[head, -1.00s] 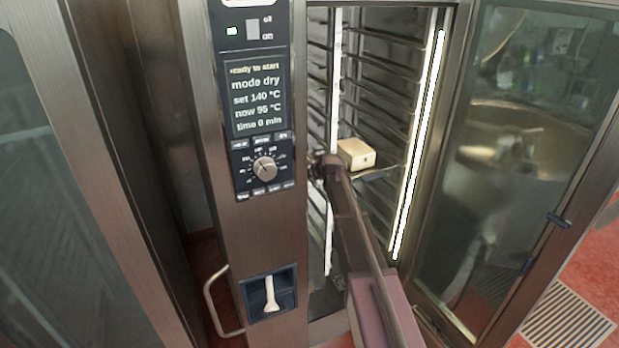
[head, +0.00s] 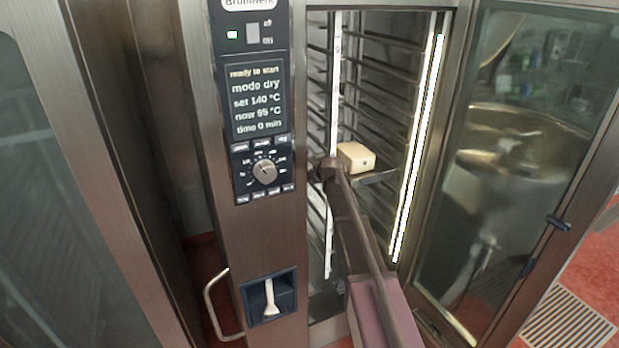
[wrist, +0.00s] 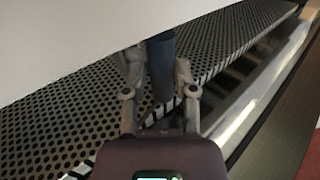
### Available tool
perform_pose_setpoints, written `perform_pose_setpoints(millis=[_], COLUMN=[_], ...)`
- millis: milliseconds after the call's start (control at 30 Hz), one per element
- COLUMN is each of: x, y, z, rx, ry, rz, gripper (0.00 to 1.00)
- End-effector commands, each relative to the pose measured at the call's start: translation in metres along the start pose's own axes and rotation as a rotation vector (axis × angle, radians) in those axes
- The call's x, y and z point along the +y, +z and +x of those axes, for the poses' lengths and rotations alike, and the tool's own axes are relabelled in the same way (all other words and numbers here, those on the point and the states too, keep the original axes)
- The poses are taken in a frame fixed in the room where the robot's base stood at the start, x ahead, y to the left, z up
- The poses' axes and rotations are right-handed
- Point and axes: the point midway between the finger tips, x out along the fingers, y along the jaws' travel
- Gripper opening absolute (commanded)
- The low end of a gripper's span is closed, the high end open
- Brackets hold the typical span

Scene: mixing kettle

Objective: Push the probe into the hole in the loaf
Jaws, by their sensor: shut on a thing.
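The pale loaf (head: 355,157) sits on a rack level inside the open oven in the head view. A small dark spot, which looks like the hole, shows on its near face. In the wrist view, a large plain pale surface (wrist: 60,40), which looks like the loaf close up, fills the upper left. My gripper (wrist: 159,72) is shut on the dark blue-grey cylindrical handle of the probe (wrist: 160,58). The handle's far end meets the edge of the pale surface. The probe's tip is hidden, so I cannot tell whether it is in the hole. In the head view my arm hides the gripper and probe.
A perforated tray (wrist: 55,125) lies under the pale surface. Rack rails (head: 385,85) line the oven. The control panel (head: 258,100) stands left of the opening, and the open glass door (head: 520,160) stands on the right.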

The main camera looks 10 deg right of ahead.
Motion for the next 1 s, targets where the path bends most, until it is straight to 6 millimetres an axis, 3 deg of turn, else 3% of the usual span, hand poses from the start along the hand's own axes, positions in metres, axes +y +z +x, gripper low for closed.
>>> perform_pose_setpoints(millis=[1000], x=[-0.022], y=[0.0], z=[-0.021], rx=[0.0], ry=[-0.01], rz=[-0.003], gripper=[0.0])
